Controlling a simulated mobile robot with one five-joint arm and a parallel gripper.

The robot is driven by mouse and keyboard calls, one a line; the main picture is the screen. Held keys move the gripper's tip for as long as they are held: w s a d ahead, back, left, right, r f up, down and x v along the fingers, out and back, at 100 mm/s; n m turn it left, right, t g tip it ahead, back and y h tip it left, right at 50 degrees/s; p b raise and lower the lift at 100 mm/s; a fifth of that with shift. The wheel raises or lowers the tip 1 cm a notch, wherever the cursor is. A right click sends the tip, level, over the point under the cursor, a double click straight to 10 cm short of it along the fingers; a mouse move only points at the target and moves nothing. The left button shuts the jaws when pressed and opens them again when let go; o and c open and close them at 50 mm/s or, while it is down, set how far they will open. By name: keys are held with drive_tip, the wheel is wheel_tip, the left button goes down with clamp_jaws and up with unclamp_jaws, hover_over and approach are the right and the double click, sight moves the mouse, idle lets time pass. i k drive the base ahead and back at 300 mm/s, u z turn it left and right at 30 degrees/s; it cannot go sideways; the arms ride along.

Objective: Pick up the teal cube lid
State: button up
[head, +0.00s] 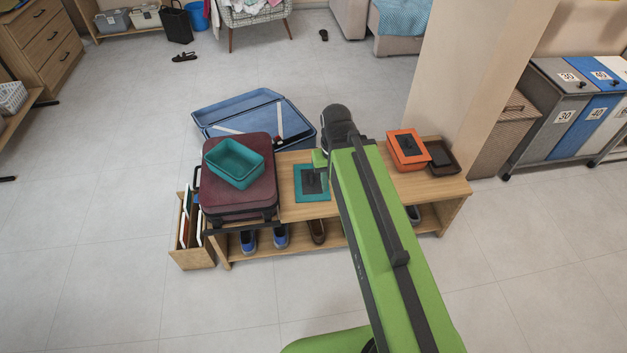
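The teal cube lid (303,195) lies flat on the wooden bench, just left of my arm. It is a teal square with a dark grey patch or handle in its middle. An open teal cube (235,163) without a lid sits on a dark red suitcase to the left. My green arm reaches from the lower right over the bench. Its end, with my gripper (319,172), is at the upper right part of the lid. The fingers are small and hard to make out against the dark patch, so I cannot tell whether they touch it.
The dark red suitcase (240,195) covers the bench's left end. An orange box (401,135) and a dark brown tray (452,166) stand at its right. Shoes (280,237) sit on the lower shelf. An open blue suitcase (240,112) lies behind. A pillar (470,70) rises behind the right end.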

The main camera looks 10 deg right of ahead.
sight(308, 185)
drive_tip(key=i, duration=1)
drive_tip(key=z, duration=0.2)
drive_tip(key=k, duration=0.55)
drive_tip(key=u, duration=1.8)
drive_tip(key=i, duration=0.4)
drive_tip(key=u, duration=0.1)
drive_tip(key=k, duration=0.75)
drive_tip(key=z, duration=0.4)
drive_tip(key=i, duration=0.3)
drive_tip(key=u, duration=0.3)
